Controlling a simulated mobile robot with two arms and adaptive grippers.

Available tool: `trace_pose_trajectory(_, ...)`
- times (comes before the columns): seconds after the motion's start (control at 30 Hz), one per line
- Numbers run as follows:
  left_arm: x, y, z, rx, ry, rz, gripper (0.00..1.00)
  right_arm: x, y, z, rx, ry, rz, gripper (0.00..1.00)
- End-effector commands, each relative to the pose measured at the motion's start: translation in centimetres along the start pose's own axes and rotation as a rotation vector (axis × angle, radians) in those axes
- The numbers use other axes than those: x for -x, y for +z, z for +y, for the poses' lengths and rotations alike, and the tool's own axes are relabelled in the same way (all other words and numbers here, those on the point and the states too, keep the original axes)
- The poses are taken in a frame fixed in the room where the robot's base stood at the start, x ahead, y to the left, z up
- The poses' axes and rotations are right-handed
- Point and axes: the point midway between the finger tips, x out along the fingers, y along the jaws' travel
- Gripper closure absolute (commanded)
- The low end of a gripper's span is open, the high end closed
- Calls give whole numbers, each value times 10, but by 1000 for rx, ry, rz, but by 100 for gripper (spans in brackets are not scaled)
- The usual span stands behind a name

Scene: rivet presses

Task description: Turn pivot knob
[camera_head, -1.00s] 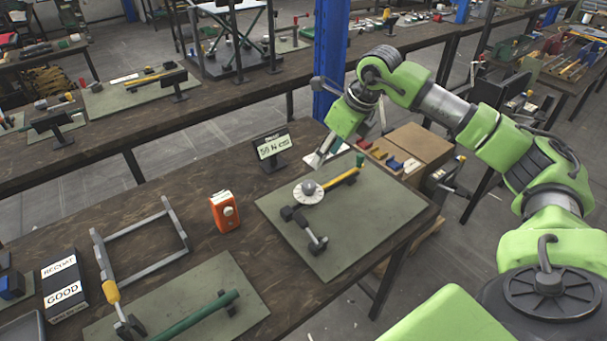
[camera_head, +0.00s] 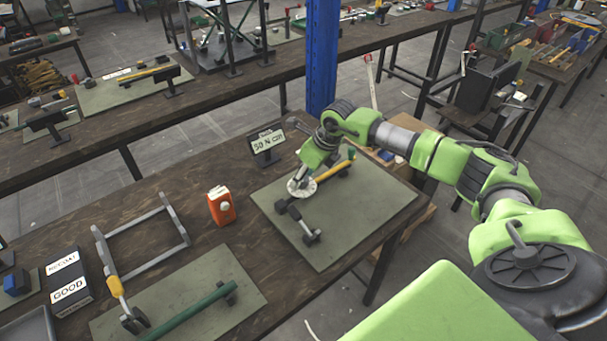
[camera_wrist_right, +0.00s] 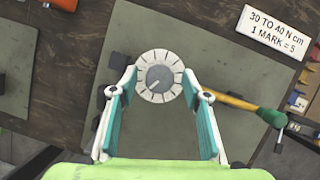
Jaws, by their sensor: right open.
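The pivot knob is a grey knob (camera_wrist_right: 158,79) in the middle of a white dial with dark marks (camera_wrist_right: 144,65). In the head view the dial (camera_head: 296,191) sits on the green mat at the right, partly hidden by my right gripper (camera_head: 301,181). In the right wrist view my right gripper (camera_wrist_right: 160,88) is open, with its white and teal fingers on either side of the knob and the dial beyond the tips. Whether the fingertips touch the knob cannot be told. My left gripper is not in view.
A yellow-handled tool (camera_head: 336,168) lies beside the dial, and a dark-headed tool (camera_head: 304,228) lies in front. A display reading 50 N cm (camera_head: 267,142) stands behind. A label (camera_wrist_right: 276,31) reads 30 to 40 N cm, 1 mark = 5. An orange box (camera_head: 221,207) stands left.

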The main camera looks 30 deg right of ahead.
Motion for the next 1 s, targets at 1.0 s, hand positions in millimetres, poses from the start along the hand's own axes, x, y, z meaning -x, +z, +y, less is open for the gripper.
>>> trace_pose_trajectory(1.0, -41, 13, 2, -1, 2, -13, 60, -4, 0, -3, 248, 102, -4, 94)
